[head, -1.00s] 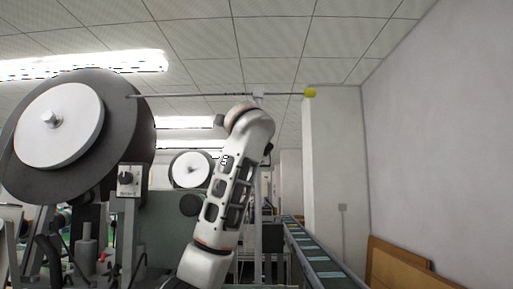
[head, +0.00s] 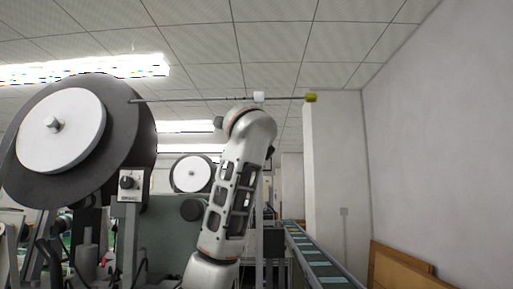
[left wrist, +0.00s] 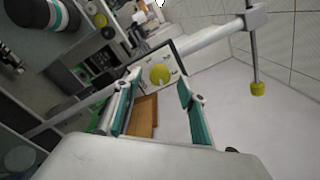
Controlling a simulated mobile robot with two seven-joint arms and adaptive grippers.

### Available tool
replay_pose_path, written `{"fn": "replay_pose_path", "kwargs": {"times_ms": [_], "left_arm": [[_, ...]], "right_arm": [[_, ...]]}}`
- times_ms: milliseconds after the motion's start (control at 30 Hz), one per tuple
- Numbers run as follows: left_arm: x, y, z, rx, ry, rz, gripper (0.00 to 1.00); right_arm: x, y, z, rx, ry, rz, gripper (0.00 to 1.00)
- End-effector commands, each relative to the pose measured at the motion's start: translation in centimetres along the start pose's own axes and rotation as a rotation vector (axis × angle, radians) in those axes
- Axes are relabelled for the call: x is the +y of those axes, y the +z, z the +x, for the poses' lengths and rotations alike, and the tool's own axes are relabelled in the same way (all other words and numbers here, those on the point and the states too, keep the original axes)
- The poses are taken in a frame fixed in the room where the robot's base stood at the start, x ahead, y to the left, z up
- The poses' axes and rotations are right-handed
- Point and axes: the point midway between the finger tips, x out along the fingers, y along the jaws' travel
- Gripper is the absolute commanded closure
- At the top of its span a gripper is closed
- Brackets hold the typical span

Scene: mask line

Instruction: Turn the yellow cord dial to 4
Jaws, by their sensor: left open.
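A round yellow dial (left wrist: 160,75) shows in the left wrist view on a pale panel (left wrist: 150,64) with small dark marks. The setting it points to is too small to read. My left gripper (left wrist: 159,86) is open, with its two teal-padded fingers on either side of the dial in the picture. The dial appears beyond the fingertips; I cannot tell the exact gap. In the head view one arm of mine rises in the middle, and its gripper is hidden. My right gripper is not in view.
A thin rod with a yellow end (head: 311,98) crosses above my arm; a yellow rod end (left wrist: 258,89) shows in the left wrist view. A large reel (head: 125,130), a black knob box (head: 128,184) and a conveyor (head: 317,262) stand around. A wall is on the right.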

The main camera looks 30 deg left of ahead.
Motion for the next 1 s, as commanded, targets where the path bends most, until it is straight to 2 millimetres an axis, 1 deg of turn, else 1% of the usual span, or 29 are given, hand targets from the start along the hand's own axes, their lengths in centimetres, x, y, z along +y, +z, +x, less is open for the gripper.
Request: {"fn": "replay_pose_path", "kwargs": {"times_ms": [33, 200, 300, 400, 500, 600, 1000], "left_arm": [[-0.2, -0.1, -1.1, 0.002, -0.005, -0.002, 0.59], [-0.1, -0.1, -4.7, 0.002, -0.005, -0.003, 0.59], [-0.2, -0.1, -6.5, 0.002, -0.004, -0.002, 0.59], [-0.1, -0.1, -7.9, 0.002, -0.003, -0.001, 0.59], [-0.1, -0.1, -8.8, 0.001, -0.002, 0.0, 0.59], [0.0, -0.1, -9.2, 0.0, 0.001, 0.001, 0.59], [0.0, -0.1, -9.4, 0.0, 0.001, 0.001, 0.59]], "right_arm": [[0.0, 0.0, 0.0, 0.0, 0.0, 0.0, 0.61], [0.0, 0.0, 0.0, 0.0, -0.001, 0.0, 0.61], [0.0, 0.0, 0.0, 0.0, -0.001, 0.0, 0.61], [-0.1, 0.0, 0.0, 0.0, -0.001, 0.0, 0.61], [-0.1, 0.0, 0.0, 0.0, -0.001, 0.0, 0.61], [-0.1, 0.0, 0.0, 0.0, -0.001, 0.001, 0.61], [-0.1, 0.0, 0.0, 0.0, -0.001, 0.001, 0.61]]}}
